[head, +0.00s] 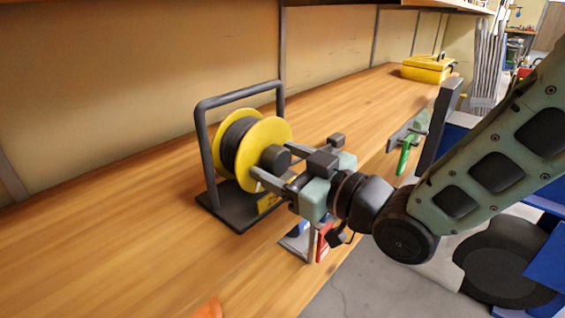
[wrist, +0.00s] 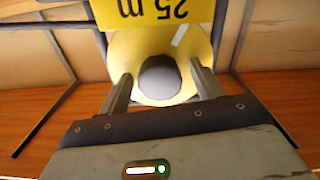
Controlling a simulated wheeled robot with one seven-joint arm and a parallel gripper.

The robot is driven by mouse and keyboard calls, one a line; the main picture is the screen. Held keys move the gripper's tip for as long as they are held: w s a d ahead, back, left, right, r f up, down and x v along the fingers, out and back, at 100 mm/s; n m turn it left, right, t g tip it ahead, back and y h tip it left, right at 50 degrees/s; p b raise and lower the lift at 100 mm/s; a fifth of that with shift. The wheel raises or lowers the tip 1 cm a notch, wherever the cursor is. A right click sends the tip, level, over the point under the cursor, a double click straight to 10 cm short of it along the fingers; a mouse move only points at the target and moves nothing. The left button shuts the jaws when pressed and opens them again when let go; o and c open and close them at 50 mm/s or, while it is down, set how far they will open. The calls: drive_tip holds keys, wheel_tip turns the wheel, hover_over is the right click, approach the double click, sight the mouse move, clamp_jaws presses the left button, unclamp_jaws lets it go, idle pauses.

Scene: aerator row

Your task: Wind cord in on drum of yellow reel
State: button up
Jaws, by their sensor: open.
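The yellow reel (head: 274,134) is held in a black frame with a base plate (head: 236,208) on the wooden bench. Dark cord (head: 236,143) is wound on its drum between two yellow flanges. A dark round knob or hub (head: 275,158) sticks out from the near flange. My gripper (head: 272,164) is open, with its fingers on either side of this knob; I cannot tell if they touch it. In the wrist view the grey knob (wrist: 160,78) lies between the open fingers, in front of the yellow flange (wrist: 124,52). A yellow "25 m" label (wrist: 155,12) appears upside down.
A yellow toolbox (head: 428,68) stands at the far end of the bench (head: 110,240). A green-handled tool (head: 404,155) and a red item (head: 324,242) are at the bench's front edge. An orange item (head: 208,308) shows at the bottom. The bench left of the reel is clear.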

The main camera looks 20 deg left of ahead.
drive_tip(key=c, duration=1)
drive_tip(key=shift+m, duration=0.3)
